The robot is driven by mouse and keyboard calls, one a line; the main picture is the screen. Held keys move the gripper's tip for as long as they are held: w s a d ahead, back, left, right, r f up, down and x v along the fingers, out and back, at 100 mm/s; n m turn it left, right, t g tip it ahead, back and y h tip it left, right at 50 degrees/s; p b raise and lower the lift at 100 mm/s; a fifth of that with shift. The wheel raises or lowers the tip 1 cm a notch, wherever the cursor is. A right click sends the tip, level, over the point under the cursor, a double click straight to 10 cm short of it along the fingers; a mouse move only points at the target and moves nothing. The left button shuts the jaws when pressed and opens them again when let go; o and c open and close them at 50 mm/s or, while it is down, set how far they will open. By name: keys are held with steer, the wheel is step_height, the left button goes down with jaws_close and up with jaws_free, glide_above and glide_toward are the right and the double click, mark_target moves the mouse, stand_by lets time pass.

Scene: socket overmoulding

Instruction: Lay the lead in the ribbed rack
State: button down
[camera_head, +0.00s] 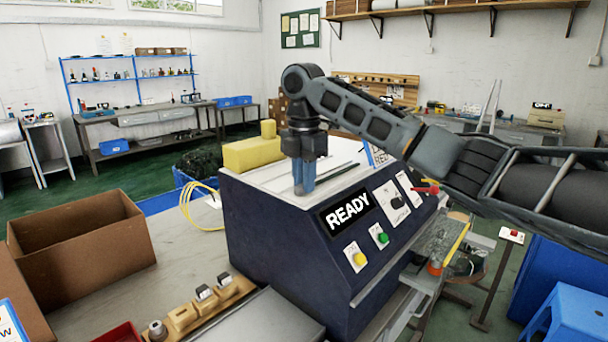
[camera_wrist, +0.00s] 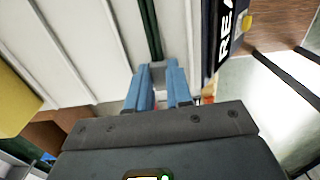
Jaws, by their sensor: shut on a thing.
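My gripper (camera_head: 304,190) points down with its blue fingers low over the pale top of the dark blue machine marked READY. In the wrist view, the two blue fingers (camera_wrist: 160,90) are close together around a small grey piece (camera_wrist: 158,70), mostly hidden between them. I cannot tell whether this is the lead. A straight dark green strip (camera_wrist: 150,30) runs away from the fingertips; whether it is held or part of the machine is unclear. The pale, ridged machine top (camera_wrist: 85,45) may be the ribbed rack. A yellow cable (camera_head: 187,203) lies looped left of the machine.
A yellow block (camera_head: 252,154) stands on the machine's top, left of my gripper. An open cardboard box (camera_head: 95,235) and a wooden strip with small parts (camera_head: 183,316) are on the bench at left. A blue stool (camera_head: 575,313) stands at right.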

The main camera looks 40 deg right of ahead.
steer(key=c, duration=0.9)
jaws_free()
steer(key=shift+c, duration=0.2)
step_height(320, 180, up, 8)
steer(key=shift+f, duration=0.1)
